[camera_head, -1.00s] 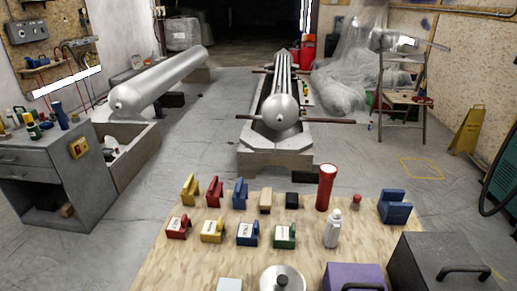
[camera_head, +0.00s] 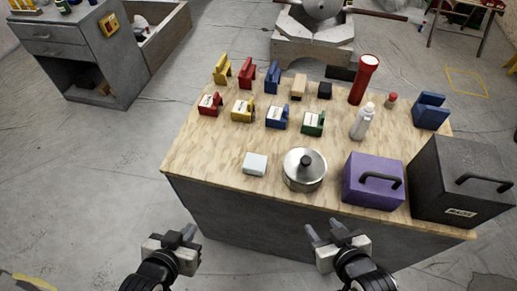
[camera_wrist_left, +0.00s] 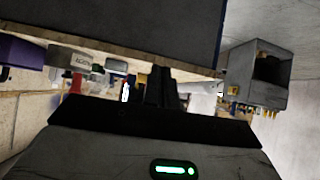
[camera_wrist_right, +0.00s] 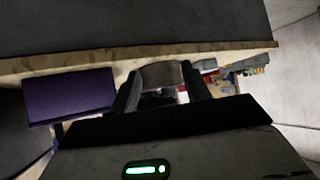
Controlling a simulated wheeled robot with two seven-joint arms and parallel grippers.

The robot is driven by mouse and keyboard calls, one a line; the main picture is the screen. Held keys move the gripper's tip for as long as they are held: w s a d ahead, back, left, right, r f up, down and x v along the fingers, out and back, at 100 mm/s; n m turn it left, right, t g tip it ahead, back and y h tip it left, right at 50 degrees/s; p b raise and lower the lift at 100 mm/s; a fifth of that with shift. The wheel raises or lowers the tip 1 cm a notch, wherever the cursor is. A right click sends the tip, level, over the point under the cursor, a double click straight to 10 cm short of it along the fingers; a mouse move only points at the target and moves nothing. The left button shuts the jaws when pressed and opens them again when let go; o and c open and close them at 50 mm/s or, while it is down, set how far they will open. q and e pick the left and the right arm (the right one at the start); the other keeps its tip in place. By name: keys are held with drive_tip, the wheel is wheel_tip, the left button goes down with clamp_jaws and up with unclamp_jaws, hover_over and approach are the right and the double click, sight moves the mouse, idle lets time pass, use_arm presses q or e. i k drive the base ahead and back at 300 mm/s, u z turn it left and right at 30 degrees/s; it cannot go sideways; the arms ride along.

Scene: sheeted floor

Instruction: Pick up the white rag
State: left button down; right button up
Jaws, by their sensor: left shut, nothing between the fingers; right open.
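The white rag (camera_head: 255,164) looks like a small, pale, folded block. It lies flat near the front edge of the wooden tabletop (camera_head: 205,150), just left of a lidded steel pot (camera_head: 303,172). My left gripper (camera_head: 188,233) is shut and empty, in front of the table and nearer to me than the rag. Its closed fingers (camera_wrist_left: 161,87) show in the left wrist view. My right gripper (camera_head: 325,232) is open and empty, in front of the table below the pot. Its parted fingers (camera_wrist_right: 163,92) show in the right wrist view. Neither gripper touches the rag.
A purple box (camera_head: 373,181) and a dark grey box (camera_head: 460,180) stand at the right. A white bottle (camera_head: 362,122) and a red cylinder (camera_head: 363,80) stand behind the pot. Several coloured blocks stand in rows at the back. The tabletop left of the rag is clear.

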sight(254, 164)
drive_tip(key=z, duration=3.95)
drive_tip(key=k, duration=1.35)
drive_tip(key=u, duration=1.45)
